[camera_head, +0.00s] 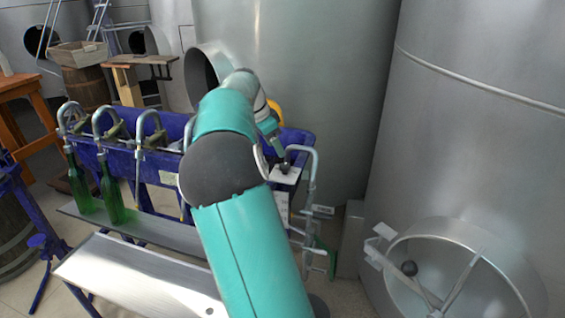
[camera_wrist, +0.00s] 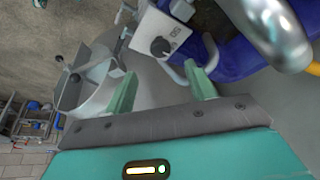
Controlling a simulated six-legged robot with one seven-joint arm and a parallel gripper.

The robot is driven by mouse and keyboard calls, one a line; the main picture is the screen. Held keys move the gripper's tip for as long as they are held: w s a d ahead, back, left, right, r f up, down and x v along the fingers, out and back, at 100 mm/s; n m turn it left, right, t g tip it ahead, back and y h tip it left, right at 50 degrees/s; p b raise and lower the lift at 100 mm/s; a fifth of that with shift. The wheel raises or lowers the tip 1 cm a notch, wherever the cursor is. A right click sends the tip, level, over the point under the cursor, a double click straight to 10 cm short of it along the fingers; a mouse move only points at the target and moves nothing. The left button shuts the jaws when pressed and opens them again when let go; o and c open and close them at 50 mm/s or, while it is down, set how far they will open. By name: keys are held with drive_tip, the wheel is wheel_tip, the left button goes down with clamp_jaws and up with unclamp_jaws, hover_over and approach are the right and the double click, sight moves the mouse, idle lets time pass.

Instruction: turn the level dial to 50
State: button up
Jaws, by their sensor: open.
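The level dial is a round black knob (camera_wrist: 160,46) with a pale mark, on a light grey plate (camera_wrist: 150,28) in the wrist view. In the head view the plate (camera_head: 287,179) is at the right end of the blue filling trough, and my arm hides most of the gripper.
The blue trough (camera_head: 160,180) has several bent spouts, with green bottles (camera_head: 111,195) at its left. A bent metal pipe (camera_head: 315,165) stands close beside the plate. Large steel tanks (camera_head: 300,60) rise behind, and a hatch with a spoked handle (camera_head: 410,269) is at the right.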

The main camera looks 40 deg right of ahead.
sight(285, 166)
drive_tip(key=x, duration=0.8)
drive_tip(key=shift+w, duration=0.1)
drive_tip(key=c, duration=1)
drive_tip(key=shift+o, duration=0.2)
drive_tip(key=shift+n, duration=0.3)
drive_tip(key=n, duration=0.1)
drive_tip(key=n+t, duration=0.1)
drive_tip(key=n, duration=0.1)
drive_tip(key=n+t, duration=0.1)
drive_tip(key=n, duration=0.1)
drive_tip(key=shift+s+r, duration=0.1)
drive_tip(key=shift+s, duration=0.2)
drive_tip(key=n+t, duration=0.1)
drive_tip(key=n, duration=0.2)
drive_tip(key=n+t+y, duration=0.1)
drive_tip(key=n, duration=0.2)
drive_tip(key=shift+s+d, duration=0.1)
drive_tip(key=shift+s, duration=0.05)
drive_tip(key=shift+t, duration=0.3)
